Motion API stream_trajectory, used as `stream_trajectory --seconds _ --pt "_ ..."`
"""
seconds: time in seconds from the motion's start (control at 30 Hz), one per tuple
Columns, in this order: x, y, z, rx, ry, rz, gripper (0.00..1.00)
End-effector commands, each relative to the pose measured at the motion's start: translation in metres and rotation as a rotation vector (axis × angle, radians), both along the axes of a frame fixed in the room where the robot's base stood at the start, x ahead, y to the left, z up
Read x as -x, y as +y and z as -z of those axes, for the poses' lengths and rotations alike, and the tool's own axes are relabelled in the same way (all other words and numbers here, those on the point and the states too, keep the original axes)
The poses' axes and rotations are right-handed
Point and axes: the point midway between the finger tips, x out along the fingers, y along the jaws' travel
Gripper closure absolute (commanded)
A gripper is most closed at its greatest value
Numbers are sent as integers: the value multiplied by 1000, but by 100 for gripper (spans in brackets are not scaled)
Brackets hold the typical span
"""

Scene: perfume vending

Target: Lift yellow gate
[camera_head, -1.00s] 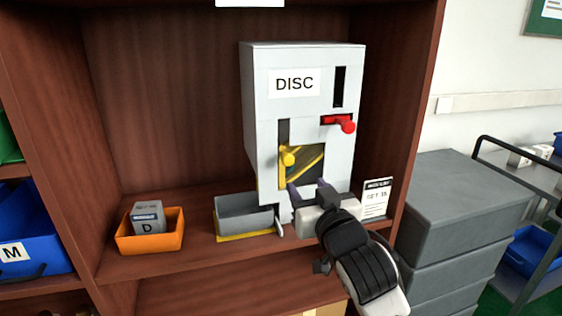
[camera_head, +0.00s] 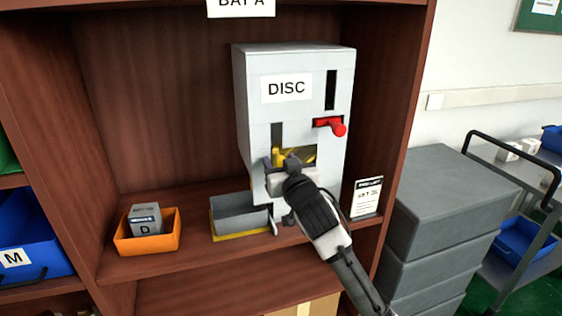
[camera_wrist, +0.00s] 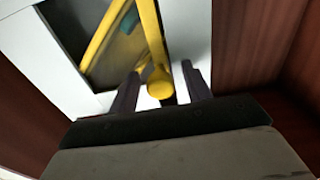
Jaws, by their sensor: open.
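The yellow gate (camera_head: 301,156) sits low on the front of the white DISC machine (camera_head: 294,65), partly hidden behind my gripper in the head view. In the wrist view the gate's yellow frame (camera_wrist: 103,34) stands before a dark opening, and its round yellow knob (camera_wrist: 160,83) shows close to the fingers. My gripper (camera_head: 283,161) is open at the gate. In the wrist view my gripper (camera_wrist: 160,84) has one finger on each side of the knob, with gaps visible. Contact with the knob cannot be told.
A red lever (camera_head: 333,126) sticks out above the gate on the right. A grey tray (camera_head: 240,216) stands at the machine's lower left, beside an orange bin (camera_head: 147,242) holding a grey box marked D (camera_head: 146,219). A sign card (camera_head: 367,197) stands at right.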

Motion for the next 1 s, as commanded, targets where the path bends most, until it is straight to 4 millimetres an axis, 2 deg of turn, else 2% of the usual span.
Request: stream_trajectory --seconds 0.13,0.5,0.7,0.9,1.0 --pt "0 0 0 0 0 0 53" --pt "1 0 0 0 0 0 100" --pt "1 0 -6 -1 -2 -1 100" --pt "0 1 -48 -2 -2 -2 100" --pt "0 1 -62 -1 -1 -2 100"
